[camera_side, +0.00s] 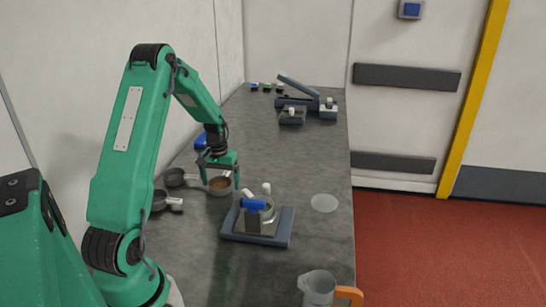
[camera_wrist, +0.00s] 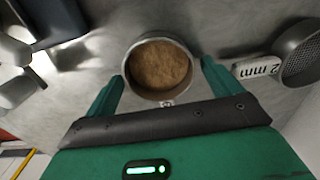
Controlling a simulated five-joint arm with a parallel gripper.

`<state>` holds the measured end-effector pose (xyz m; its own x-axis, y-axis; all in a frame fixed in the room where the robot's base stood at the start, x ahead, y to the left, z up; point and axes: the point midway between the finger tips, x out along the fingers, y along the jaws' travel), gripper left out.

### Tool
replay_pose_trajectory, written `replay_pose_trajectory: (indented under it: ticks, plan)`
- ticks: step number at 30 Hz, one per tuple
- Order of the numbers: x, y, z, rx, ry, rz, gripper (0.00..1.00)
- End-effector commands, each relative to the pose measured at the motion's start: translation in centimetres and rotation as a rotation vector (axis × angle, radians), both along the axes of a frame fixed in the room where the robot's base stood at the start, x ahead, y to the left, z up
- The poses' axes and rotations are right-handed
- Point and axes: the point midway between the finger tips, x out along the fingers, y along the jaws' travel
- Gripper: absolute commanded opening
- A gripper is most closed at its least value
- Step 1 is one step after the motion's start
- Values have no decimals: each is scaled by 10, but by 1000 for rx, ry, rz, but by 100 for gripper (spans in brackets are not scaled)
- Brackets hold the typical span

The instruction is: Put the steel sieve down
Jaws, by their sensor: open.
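A round steel-rimmed vessel (camera_side: 220,190) holding brown grainy material stands on the grey bench below my gripper (camera_side: 220,177). I take it for the steel sieve, but its bottom is hidden. In the wrist view its rim (camera_wrist: 131,78) shows between the two green fingers of my gripper (camera_wrist: 163,72). A separate handled mesh sieve (camera_wrist: 302,62) with a white "2 mm" label lies to the right in the wrist view.
Dark handled pans or sieves (camera_side: 175,178) (camera_side: 160,201) lie left of the vessel. A blue-grey stand (camera_side: 285,232) with a metal cup is at its front right. A clear disc (camera_side: 324,203) and a jug with an orange handle (camera_side: 318,288) are further right. The bench middle is clear.

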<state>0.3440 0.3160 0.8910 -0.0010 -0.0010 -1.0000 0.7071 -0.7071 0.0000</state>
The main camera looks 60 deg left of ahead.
Motion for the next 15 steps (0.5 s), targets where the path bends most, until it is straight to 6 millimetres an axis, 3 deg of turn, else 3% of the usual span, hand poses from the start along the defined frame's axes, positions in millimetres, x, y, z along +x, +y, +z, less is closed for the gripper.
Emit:
replay_pose_trajectory:
  ticks: [8,15]
  plan:
    - [0,0,9,1,-1,0,91]
    - [0,0,36,3,-3,0,91]
